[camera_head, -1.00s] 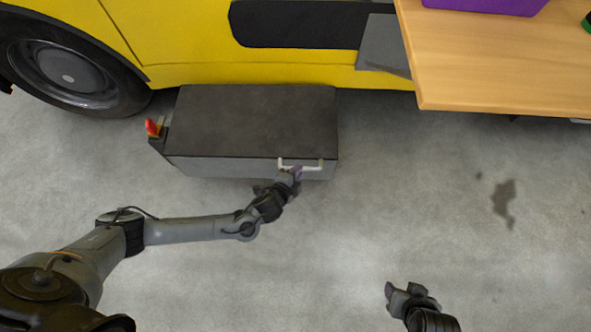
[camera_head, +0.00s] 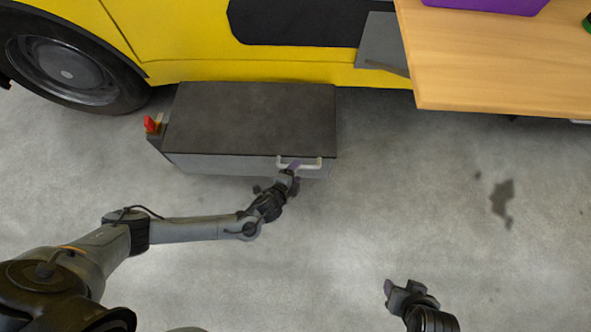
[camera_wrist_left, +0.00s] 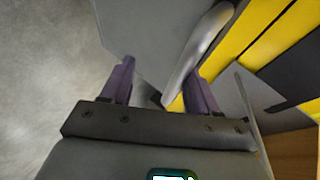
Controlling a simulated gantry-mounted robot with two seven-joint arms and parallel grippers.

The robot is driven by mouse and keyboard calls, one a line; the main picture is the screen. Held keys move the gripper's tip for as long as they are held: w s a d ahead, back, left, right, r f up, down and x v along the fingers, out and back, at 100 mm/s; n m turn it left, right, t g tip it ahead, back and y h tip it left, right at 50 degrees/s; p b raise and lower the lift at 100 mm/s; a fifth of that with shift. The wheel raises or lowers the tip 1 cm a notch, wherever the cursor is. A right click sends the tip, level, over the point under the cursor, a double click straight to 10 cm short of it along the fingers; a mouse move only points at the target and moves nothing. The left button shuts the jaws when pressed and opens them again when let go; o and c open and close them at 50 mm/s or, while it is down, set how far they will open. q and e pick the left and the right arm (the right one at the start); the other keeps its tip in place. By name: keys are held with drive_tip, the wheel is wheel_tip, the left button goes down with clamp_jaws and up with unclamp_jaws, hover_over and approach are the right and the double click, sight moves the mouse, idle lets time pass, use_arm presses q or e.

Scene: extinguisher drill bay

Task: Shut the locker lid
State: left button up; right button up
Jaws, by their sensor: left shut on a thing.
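The locker (camera_head: 215,164) is a grey box on the floor beside the yellow vehicle. Its dark lid (camera_head: 250,118) lies down over the box and looks about level; I cannot tell whether a small gap remains. A pale bar handle (camera_head: 311,164) is on the front, near the right corner. My left gripper (camera_head: 293,171) is shut on this handle. In the left wrist view the handle (camera_wrist_left: 200,50) runs between the two purple fingers. My right gripper (camera_head: 400,289) hangs over bare floor at the bottom right, away from the locker; its jaw opening is unclear.
A red piece (camera_head: 150,124) sits at the locker's left end. The yellow vehicle (camera_head: 190,45) with its wheel (camera_head: 68,72) stands behind. A wooden table (camera_head: 490,60) carrying a purple box (camera_head: 485,4) is at the upper right. Floor in front is clear, with a dark stain.

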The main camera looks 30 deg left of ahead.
use_arm(q)
drive_tip(key=shift+s+f, duration=0.35)
drive_tip(key=shift+s, duration=0.05)
drive_tip(key=p+v, duration=0.7)
drive_tip(key=v, duration=0.3)
drive_tip(key=shift+r, duration=0.6)
drive_tip(key=shift+w, duration=0.1)
